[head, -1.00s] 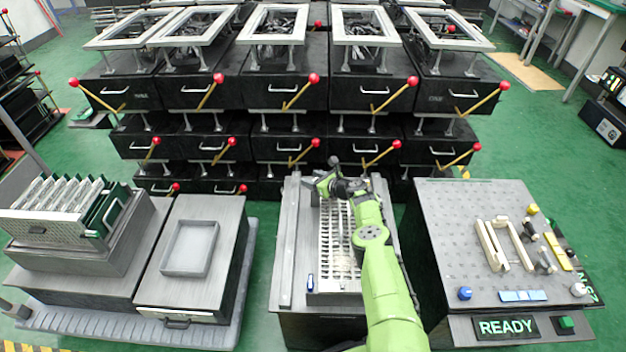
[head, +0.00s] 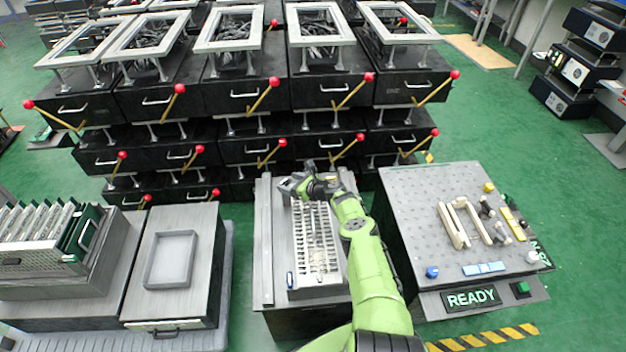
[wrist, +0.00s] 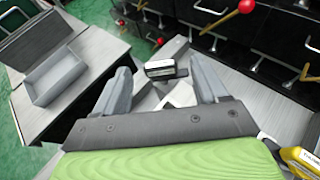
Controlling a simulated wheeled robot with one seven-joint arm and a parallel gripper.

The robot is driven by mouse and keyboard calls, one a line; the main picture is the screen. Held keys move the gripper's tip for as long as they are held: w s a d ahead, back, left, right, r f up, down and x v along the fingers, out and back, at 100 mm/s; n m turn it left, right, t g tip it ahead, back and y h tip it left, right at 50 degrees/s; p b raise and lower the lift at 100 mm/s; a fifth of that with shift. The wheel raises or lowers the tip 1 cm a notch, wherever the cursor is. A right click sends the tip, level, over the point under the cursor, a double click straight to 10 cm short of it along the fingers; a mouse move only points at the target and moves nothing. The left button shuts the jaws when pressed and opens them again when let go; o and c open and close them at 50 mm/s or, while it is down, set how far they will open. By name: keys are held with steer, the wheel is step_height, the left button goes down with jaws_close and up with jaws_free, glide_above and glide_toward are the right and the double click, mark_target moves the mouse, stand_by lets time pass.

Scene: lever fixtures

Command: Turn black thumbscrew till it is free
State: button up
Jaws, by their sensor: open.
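I cannot pick out the black thumbscrew for certain. Two small dark knobbed parts (head: 487,206) stand by the cream clamp frame (head: 455,224) on the perforated board at right, too small to tell apart. My gripper (wrist: 160,66) is open and empty in the wrist view, with its two grey fingers spread. A small black block with a pale edge (wrist: 160,69) shows between and beyond the fingertips; I cannot tell what it is. In the head view my gripper (head: 288,186) is over the far end of the slotted tray (head: 316,285), well left of the board.
The perforated board (head: 405,190) stands at right with a READY sign (head: 471,298) in front. A grey open tray (head: 171,259) lies on the left bench. Black drawer units (head: 235,90) with red-knobbed levers fill the back.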

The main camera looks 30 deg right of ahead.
steer(key=p+v, duration=0.8)
steer(key=v, duration=0.4)
steer(key=shift+w+r+p, duration=0.1)
steer(key=shift+p, duration=0.3)
